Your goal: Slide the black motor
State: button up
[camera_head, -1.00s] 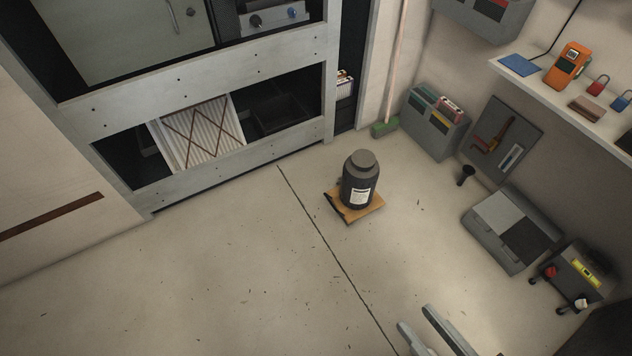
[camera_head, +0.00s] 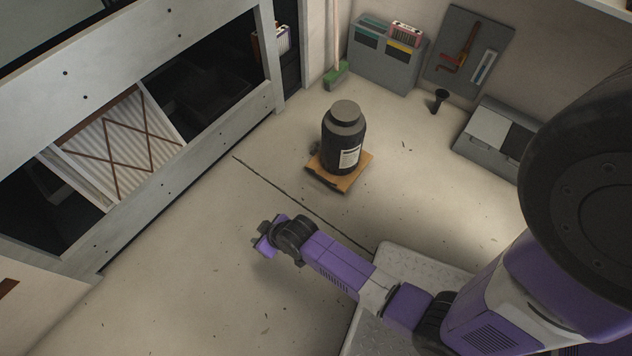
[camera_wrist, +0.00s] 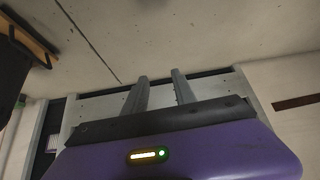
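The black motor (camera_head: 344,128) is a dark upright cylinder with a narrower cap and a white label. It stands on a small wooden board (camera_head: 350,184) on the floor. In the wrist view, the dark motor (camera_wrist: 12,65) and the edge of its wooden board (camera_wrist: 32,38) show at the upper left. My gripper (camera_head: 258,243) is left of and nearer than the motor, apart from it. In the wrist view, my gripper (camera_wrist: 158,78) has its two fingers spread with nothing between them.
A grey rack (camera_head: 190,145) with a pleated filter panel (camera_head: 122,145) stands at the left. A grey bin (camera_head: 385,60), a green broom head (camera_head: 336,74), a small black funnel-like item (camera_head: 439,101) and a grey case (camera_head: 492,135) lie behind the motor. Floor around the motor is mostly clear.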

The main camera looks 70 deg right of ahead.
jog(key=w+d+f+g+b, duration=0.2)
jog(key=w+d+f+b, duration=0.2)
jog(key=d+f, duration=0.4)
jog(key=m+g+h+b, duration=0.1)
jog(key=g+b, duration=0.5)
jog(key=b, duration=0.4)
send_near(317, 175)
jog(key=f, duration=0.1)
jog(key=f+b, duration=0.1)
jog(key=f, duration=0.1)
jog(key=d+f+b, duration=0.1)
jog(key=f+b, duration=0.1)
jog(key=s+f+b, duration=0.1)
jog(key=f, duration=0.1)
jog(key=shift+d+f+b, duration=0.25)
jog(key=shift+f+b, duration=0.05)
grip_shut()
